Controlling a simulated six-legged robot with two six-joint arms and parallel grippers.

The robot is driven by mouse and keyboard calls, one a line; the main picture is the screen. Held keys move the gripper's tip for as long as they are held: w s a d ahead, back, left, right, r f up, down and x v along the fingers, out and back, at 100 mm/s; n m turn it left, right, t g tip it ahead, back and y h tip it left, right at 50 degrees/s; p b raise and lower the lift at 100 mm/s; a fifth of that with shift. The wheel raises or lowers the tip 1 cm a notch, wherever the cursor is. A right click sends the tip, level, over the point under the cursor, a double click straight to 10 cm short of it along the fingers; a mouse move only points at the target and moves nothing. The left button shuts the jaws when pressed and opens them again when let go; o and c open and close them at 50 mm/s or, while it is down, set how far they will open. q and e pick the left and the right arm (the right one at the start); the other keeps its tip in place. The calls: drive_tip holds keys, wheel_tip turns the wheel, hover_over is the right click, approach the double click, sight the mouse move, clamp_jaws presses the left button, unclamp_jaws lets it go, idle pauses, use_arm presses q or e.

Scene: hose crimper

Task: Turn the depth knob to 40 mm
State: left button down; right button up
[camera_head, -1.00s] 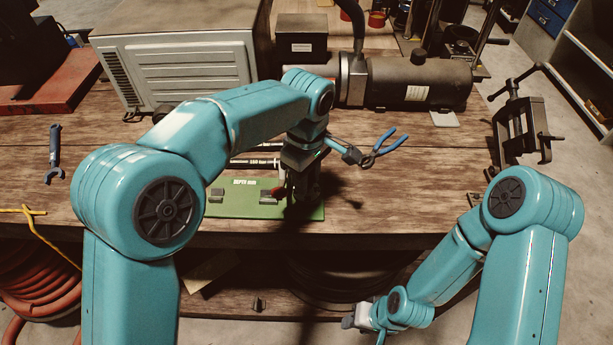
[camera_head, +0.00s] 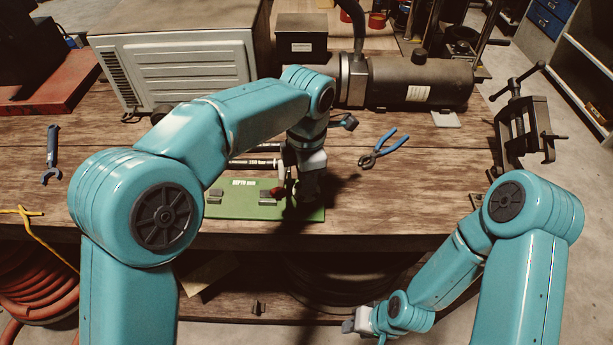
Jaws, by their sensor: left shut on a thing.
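A green plate (camera_head: 240,211) with a white "DEPTH mm" label lies at the front of the wooden bench. Small grey blocks (camera_head: 215,196) sit on it. A dark red knob (camera_head: 277,192) shows at its right part, mostly covered by my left gripper (camera_head: 285,188). The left gripper points down over the plate and is shut on the knob. The knob's pointer and scale reading cannot be made out. My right gripper (camera_head: 356,321) is low in front of the bench, away from the plate; its jaws are too small to read.
Blue-handled pliers (camera_head: 384,148) lie right of my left gripper. Metal rods (camera_head: 252,162) lie behind the plate. A wrench (camera_head: 51,156) is at the left, a vise (camera_head: 522,130) at the right. A dark cylinder machine (camera_head: 420,82) and a grey box (camera_head: 180,65) stand behind.

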use_arm(q)
drive_tip(key=n, duration=0.5)
drive_tip(key=shift+b, duration=0.3)
drive_tip(key=shift+n, duration=0.3)
drive_tip(key=c, duration=0.8)
unclamp_jaws()
drive_tip(key=shift+c, duration=0.2)
wheel_tip(320, 180, up, 16)
drive_tip(key=p, duration=0.3)
drive_tip(key=shift+r, duration=0.2)
drive_tip(key=shift+s, duration=0.1)
